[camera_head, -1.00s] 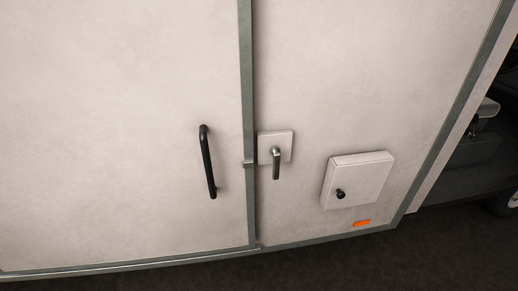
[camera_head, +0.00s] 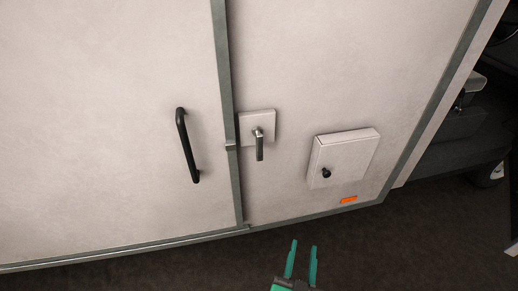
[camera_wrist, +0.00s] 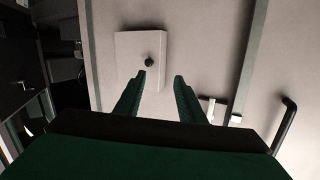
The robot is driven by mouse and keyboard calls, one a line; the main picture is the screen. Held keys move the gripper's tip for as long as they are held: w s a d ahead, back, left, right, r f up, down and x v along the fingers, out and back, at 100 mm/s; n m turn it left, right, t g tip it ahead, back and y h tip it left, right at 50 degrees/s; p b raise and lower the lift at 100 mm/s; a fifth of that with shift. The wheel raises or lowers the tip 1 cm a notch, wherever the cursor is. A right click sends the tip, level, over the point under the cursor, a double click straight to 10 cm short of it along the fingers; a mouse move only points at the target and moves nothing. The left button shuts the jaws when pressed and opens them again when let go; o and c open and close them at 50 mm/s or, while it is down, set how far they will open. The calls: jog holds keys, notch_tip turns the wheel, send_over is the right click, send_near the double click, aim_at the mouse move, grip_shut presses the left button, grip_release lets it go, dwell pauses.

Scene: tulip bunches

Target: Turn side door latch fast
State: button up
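The side door latch (camera_head: 259,146) is a metal lever on a square pale plate (camera_head: 266,116), just right of the door seam, and its lever hangs straight down. The side door (camera_head: 100,120) is the pale panel on the left and looks closed, with a black bar handle (camera_head: 187,148). My gripper (camera_head: 302,245) has green fingers, open and empty, low in the head view, below the latch and apart from it. In the wrist view the open fingers (camera_wrist: 161,76) point at the wall, and the latch (camera_wrist: 213,110) shows small beside the right finger, partly hidden by it.
A pale box (camera_head: 342,156) with a black knob sticks out of the wall right of the latch; it also shows in the wrist view (camera_wrist: 137,52). An orange marker (camera_head: 348,200) sits below it. The dark floor (camera_head: 400,250) in front looks clear.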

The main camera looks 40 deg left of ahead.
jog(key=w+a+r+n+g+y, duration=0.1)
jog(key=w+a+r+n+y, duration=0.25)
jog(key=w+a+r, duration=0.35)
jog(key=n+g+y, duration=0.3)
jog(key=y, duration=0.1)
send_near(260, 147)
jog(key=x, duration=0.9)
jog(key=shift+w+a, duration=0.25)
jog(key=shift+a, duration=0.1)
jog(key=shift+w+a+f, duration=0.1)
jog(key=shift+w+a, duration=0.15)
jog(key=shift+w, duration=0.05)
jog(key=shift+w, duration=0.1)
grip_shut()
